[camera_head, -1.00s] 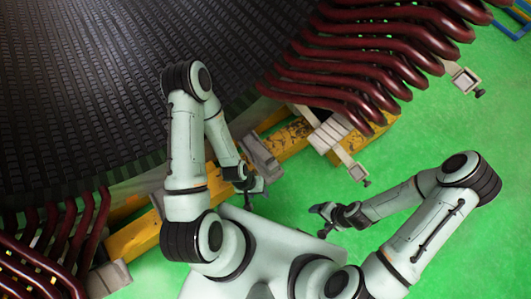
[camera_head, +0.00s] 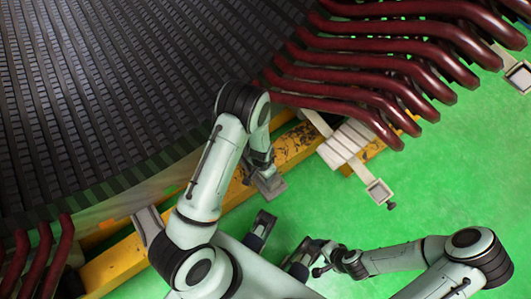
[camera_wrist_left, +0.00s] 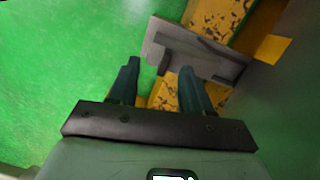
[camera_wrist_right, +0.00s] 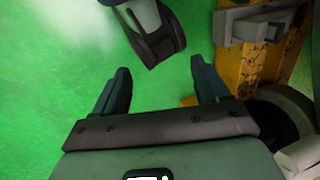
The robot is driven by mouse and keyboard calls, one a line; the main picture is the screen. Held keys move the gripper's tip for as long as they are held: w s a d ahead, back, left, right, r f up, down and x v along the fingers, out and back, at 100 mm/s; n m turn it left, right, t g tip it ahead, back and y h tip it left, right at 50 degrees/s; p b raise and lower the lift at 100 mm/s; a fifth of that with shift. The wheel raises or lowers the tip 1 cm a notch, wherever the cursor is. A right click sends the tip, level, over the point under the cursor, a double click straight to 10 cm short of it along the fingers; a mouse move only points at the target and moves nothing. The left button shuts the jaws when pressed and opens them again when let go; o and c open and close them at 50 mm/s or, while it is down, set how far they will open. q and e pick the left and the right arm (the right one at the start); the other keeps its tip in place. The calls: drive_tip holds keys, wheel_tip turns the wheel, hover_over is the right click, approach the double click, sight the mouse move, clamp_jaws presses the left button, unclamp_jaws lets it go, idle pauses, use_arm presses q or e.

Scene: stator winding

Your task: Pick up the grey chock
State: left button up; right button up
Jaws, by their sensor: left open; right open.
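The grey chock (camera_head: 270,186) sits at the yellow beam below the stator's rim, partly hidden by my left arm in the head view. In the left wrist view the chock (camera_wrist_left: 205,58) is a grey block with a raised part, lying just beyond the fingertips. My left gripper (camera_wrist_left: 160,66) is open and empty, with the chock ahead and to the right; contact cannot be told. My right gripper (camera_wrist_right: 157,75) is open and empty over the green floor. The right wrist view shows a grey block (camera_wrist_right: 235,27) on a yellow beam, apart from the fingers.
The large dark stator (camera_head: 90,90) fills the upper left. Dark red winding bars (camera_head: 390,60) jut out at the upper right, others at lower left. The yellow beam (camera_head: 125,262) runs under the rim, with another grey block (camera_head: 150,224) on it. Green floor (camera_head: 450,180) is free at right.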

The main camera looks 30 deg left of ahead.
use_arm(q)
drive_tip(key=w+f+m+b, duration=0.2)
drive_tip(key=w+b, duration=0.1)
drive_tip(key=w, duration=0.2)
drive_tip(key=b, duration=0.2)
approach(275, 181)
drive_tip(key=a, duration=0.1)
drive_tip(key=a+f, duration=0.1)
drive_tip(key=a, duration=0.1)
drive_tip(key=shift+f+t+y, duration=0.3)
drive_tip(key=shift+f, duration=0.05)
drive_tip(key=shift+w+d+f+b, duration=0.15)
drive_tip(key=shift+f+b, duration=0.45)
drive_tip(key=shift+f, duration=0.75)
drive_tip(key=shift+w+d+f+b, duration=0.15)
drive_tip(key=shift+f+b, duration=0.4)
drive_tip(key=shift+f, duration=0.8)
drive_tip(key=shift+a+r, duration=0.1)
clamp_jaws()
use_arm(e)
drive_tip(key=w+d+f+t+h, duration=0.1)
drive_tip(key=w+d+f+t, duration=0.1)
drive_tip(key=w+f, duration=0.4)
wheel_tip(275, 181, down, 4)
drive_tip(key=shift+w+d+r+m, duration=0.25)
drive_tip(key=shift+w+d+m, duration=0.1)
drive_tip(key=shift+d, duration=0.35)
